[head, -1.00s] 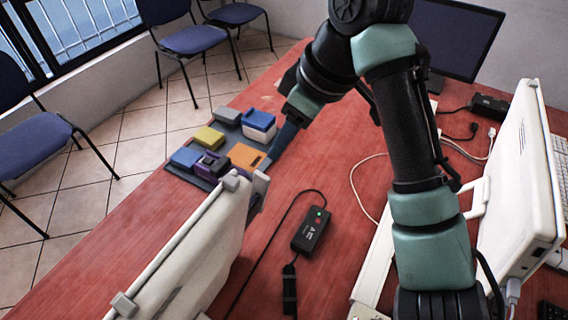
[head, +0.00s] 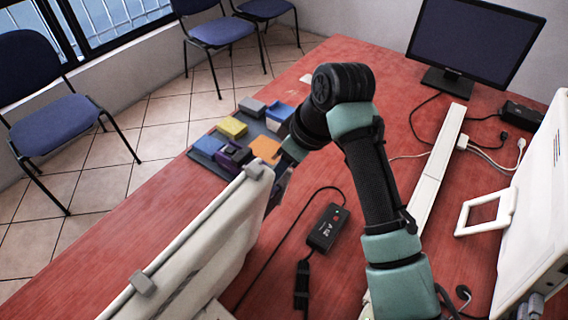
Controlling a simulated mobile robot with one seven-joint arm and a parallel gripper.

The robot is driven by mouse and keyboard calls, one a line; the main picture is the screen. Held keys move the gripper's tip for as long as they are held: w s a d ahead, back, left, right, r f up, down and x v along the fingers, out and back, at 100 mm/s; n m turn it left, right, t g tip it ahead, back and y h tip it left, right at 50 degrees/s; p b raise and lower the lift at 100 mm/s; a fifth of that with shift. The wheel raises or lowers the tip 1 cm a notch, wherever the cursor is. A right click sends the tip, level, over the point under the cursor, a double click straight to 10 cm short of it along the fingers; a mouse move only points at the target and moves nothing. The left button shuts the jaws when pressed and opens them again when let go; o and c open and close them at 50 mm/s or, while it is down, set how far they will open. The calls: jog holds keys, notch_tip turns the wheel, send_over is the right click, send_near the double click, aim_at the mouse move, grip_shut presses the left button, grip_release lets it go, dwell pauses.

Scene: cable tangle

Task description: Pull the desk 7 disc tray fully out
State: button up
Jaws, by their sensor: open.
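A white computer case or lid (head: 200,245) stands tilted at the front left. Another white machine (head: 540,205), with a white looped handle-like frame (head: 487,212) jutting from its left side, stands at the right edge. My arm reaches forward and bends down behind the left white panel. My gripper (head: 279,181) is only partly visible beside that panel's upper right edge. Its fingertips are hidden, and I see nothing held. I cannot tell whether it touches the panel.
A dark tray (head: 208,167) with several coloured blocks lies beyond the left panel. A black power adapter (head: 328,228) with cables lies mid-table. A long white bar (head: 438,172) and a monitor (head: 473,40) are behind my arm. Blue chairs (head: 56,126) stand left of the red table (head: 150,215).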

grip_shut()
dwell(1.4)
